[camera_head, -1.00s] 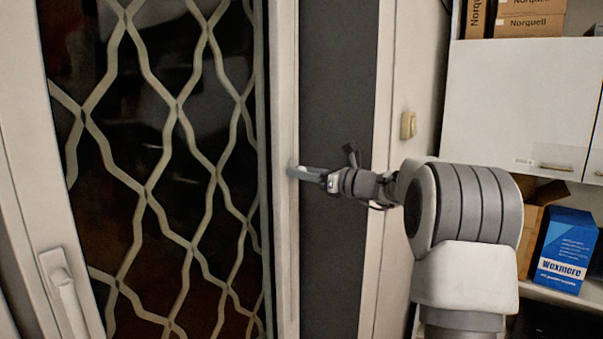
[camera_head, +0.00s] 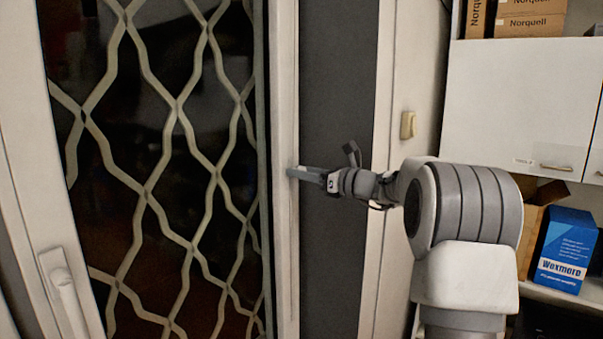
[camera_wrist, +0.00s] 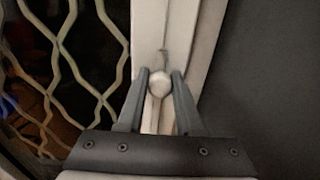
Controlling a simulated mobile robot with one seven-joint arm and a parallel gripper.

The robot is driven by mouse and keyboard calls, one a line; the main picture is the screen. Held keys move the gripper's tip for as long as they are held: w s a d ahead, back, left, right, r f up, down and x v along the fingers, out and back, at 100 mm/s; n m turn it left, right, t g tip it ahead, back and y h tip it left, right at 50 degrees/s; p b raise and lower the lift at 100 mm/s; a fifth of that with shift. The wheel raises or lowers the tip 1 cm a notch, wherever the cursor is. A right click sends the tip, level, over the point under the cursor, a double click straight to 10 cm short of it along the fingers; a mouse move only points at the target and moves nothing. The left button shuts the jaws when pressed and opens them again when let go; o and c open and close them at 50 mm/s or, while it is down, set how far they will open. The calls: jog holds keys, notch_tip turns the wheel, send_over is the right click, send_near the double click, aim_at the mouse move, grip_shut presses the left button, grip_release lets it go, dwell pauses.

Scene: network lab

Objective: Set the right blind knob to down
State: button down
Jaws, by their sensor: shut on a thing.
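The blind knob (camera_wrist: 159,83) is a small round pale knob on the white window frame post (camera_wrist: 165,25). In the wrist view it sits between my two fingertips, which touch it on both sides. My gripper (camera_wrist: 159,88) is shut on the knob. In the head view my gripper (camera_head: 292,172) reaches the white post (camera_head: 285,80) from the right, and its fingers hide most of the knob. A narrow slot or strip shows on the post above and below the knob in the wrist view.
A lattice grille (camera_head: 178,105) covers the dark window left of the post. A white window handle (camera_head: 62,290) is at lower left. A dark grey panel (camera_head: 338,80) and a beige wall switch (camera_head: 408,125) lie to the right. Cabinets (camera_head: 530,105) and a blue box (camera_head: 566,250) stand farther right.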

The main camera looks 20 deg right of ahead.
aim_at(292, 312)
jog(key=shift+f, duration=0.15)
notch_tip(292, 312, down, 44)
jog(key=b, duration=2.4)
jog(key=shift+f, duration=0.1)
jog(key=shift+f, duration=0.1)
jog(key=c, duration=0.8)
grip_release()
jog(key=shift+c, duration=0.2)
jog(key=shift+o, duration=1.2)
jog(key=shift+s, duration=0.1)
jog(key=p+v, duration=0.3)
jog(key=v, duration=1.4)
jog(key=shift+s+d, duration=0.1)
jog(key=shift+d, duration=0.05)
